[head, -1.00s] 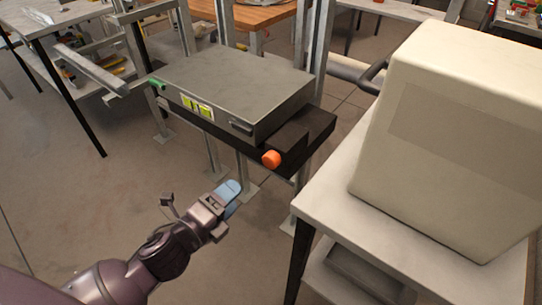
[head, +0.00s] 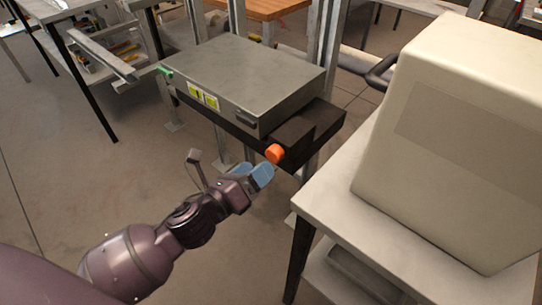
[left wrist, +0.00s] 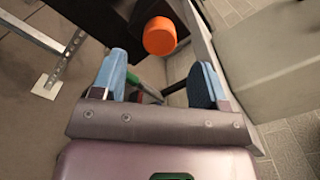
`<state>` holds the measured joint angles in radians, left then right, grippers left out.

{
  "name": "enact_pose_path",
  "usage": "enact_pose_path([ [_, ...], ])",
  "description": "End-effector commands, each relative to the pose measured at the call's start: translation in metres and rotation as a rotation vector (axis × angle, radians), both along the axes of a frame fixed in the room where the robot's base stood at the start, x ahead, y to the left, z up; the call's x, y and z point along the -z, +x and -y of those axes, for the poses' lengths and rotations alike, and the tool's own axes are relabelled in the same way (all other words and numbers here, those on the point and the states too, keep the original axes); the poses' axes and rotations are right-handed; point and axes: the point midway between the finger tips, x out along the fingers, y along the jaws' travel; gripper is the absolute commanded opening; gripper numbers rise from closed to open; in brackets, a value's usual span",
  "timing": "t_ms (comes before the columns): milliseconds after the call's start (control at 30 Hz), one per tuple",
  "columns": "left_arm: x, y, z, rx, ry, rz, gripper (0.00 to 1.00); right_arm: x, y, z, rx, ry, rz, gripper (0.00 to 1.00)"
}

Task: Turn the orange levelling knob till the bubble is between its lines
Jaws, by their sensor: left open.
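The orange levelling knob (head: 274,153) sticks out of the front right of a black base (head: 318,128) under a grey heater unit (head: 243,79). A yellow-green level vial with dark lines (head: 204,97) sits on the unit's front; the bubble is too small to make out. My left gripper (head: 257,174) is open and empty, just in front of and slightly below the knob. In the left wrist view the orange knob (left wrist: 160,36) lies beyond the two blue fingertips (left wrist: 162,78), roughly between their lines and apart from them. My right gripper is not in view.
A green knob (head: 165,71) is at the unit's left end. A white table (head: 335,195) bearing a large cream box (head: 455,140) stands close on the right. Metal posts stand behind the unit.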

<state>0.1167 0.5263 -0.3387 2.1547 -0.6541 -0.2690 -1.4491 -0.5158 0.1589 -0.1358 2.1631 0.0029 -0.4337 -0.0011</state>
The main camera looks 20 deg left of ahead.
Motion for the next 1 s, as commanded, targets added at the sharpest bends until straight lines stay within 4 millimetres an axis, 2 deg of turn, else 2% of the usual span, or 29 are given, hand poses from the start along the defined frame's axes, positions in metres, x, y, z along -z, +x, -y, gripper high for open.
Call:
enact_pose_path([
  [200,0.001,0.028,0.01,0.001,-0.002,-0.001,0.67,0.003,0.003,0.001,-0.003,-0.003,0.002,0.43],
  [400,0.001,0.045,0.016,0.0,0.0,-0.002,0.67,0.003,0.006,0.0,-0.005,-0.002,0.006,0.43],
  [833,0.0,0.051,0.019,0.0,-0.001,-0.002,0.67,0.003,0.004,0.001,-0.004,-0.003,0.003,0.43],
  [1000,0.0,0.051,0.019,0.0,-0.001,-0.002,0.43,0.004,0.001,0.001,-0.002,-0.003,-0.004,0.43],
])
